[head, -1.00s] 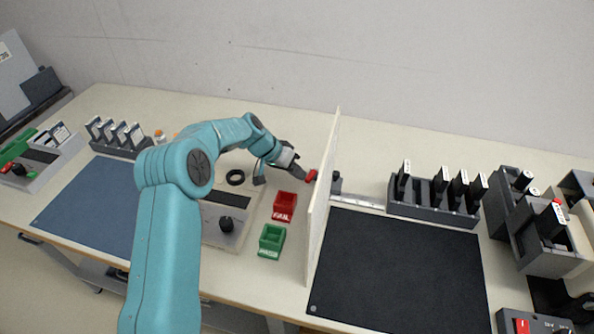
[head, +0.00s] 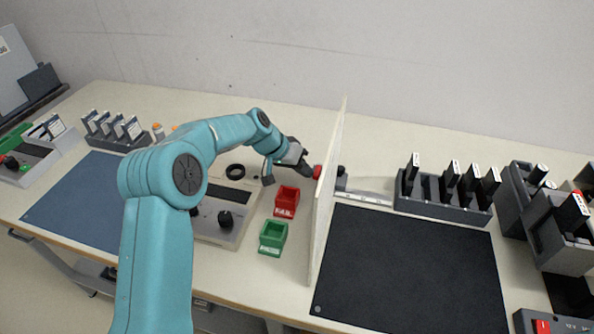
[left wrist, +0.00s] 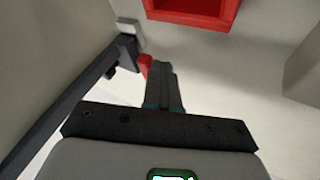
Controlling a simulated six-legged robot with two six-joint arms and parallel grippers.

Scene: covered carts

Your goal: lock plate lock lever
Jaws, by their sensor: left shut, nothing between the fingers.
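The red lever (head: 317,171) sits low at the left face of the pale upright divider (head: 327,190), toward its back end. In the left wrist view the red lever (left wrist: 145,65) shows as a small piece beside a dark bar (left wrist: 75,105). My left gripper (head: 308,171) is shut and empty, just left of the lever. Its closed fingers (left wrist: 164,70) are close beside the red piece in the left wrist view; I cannot tell whether they touch. The lock plate cannot be made out clearly. My right gripper is not in view.
The red FAIL bin (head: 287,213) and green bin (head: 272,250) stand left of the divider, in front of my gripper. A dark mat (head: 405,270) and rack (head: 440,207) are right.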

